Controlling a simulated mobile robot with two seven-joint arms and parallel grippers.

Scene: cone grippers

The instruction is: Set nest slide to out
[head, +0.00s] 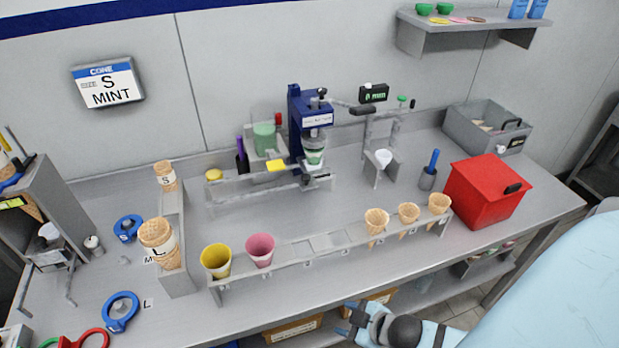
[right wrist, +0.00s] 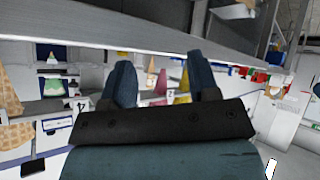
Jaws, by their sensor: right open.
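A dark blue press (head: 296,125) stands at the back middle of the bench. A clear cup with green in it (head: 314,150) sits under its head. A small grey nest plate (head: 318,182) with a dark knob shows below the cup; I cannot tell for sure that this is the nest slide, or whether it is in or out. My right gripper (head: 352,318) is open and empty, low in front of the bench's front edge, well away from the press. Its two fingers also show apart in the right wrist view (right wrist: 160,85). My left gripper is not in view.
A cone rack (head: 330,262) with a yellow cup, a pink cup and several cones lies between the front edge and the press. A red box (head: 487,190) stands at right. A sign (head: 108,83) reads S, MINT. Bench around the press is partly clear.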

